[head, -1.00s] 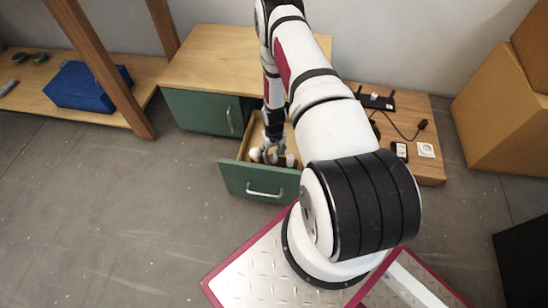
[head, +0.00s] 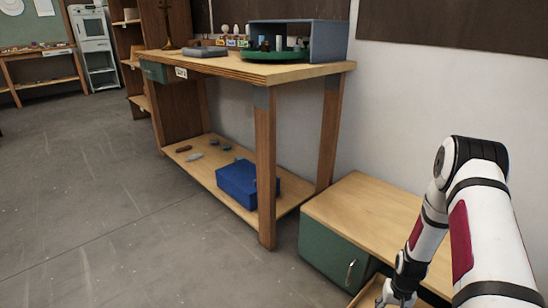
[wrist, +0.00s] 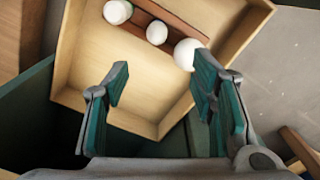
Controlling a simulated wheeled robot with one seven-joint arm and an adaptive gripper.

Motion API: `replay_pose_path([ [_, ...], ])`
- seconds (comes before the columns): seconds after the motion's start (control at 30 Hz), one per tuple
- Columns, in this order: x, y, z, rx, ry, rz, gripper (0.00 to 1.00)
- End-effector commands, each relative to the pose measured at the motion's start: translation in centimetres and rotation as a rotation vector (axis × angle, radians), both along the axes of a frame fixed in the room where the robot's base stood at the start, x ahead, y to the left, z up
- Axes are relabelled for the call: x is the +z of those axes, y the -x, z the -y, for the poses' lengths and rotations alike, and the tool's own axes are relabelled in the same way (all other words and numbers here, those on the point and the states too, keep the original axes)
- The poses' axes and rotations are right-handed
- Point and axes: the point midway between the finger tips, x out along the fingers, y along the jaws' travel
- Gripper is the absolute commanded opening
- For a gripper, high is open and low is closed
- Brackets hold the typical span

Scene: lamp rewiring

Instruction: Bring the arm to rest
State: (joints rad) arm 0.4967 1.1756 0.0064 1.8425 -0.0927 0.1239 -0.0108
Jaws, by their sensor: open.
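My gripper (wrist: 160,76) is open and empty in the wrist view, its two green-lined fingers apart. It is over an open wooden drawer (wrist: 82,62). Three white round bulbs, the nearest to the fingers being the right one (wrist: 187,54), sit along a brown strip in the drawer. That bulb appears close to the right fingertip; I cannot tell whether they touch. In the head view my arm reaches down at the right, and the fingers are cut off by the bottom edge. Only a corner of the drawer shows there.
The low green cabinet (head: 334,248) with a wooden top stands beside my arm. Left of it is a tall workbench (head: 265,72) with a blue box (head: 246,184) on its lower shelf. A lamp tray and grey-blue open case (head: 300,34) are on top. The floor at left is clear.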

Motion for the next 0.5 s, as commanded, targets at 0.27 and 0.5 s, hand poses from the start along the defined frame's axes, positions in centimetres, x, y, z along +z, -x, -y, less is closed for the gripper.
replay_pose_path([
  [0.27, 13.3, -2.9, -2.3, 0.057, 0.019, 0.006, 0.51],
  [0.5, 24.2, -2.1, -5.8, 0.104, 0.027, 0.005, 0.51],
])
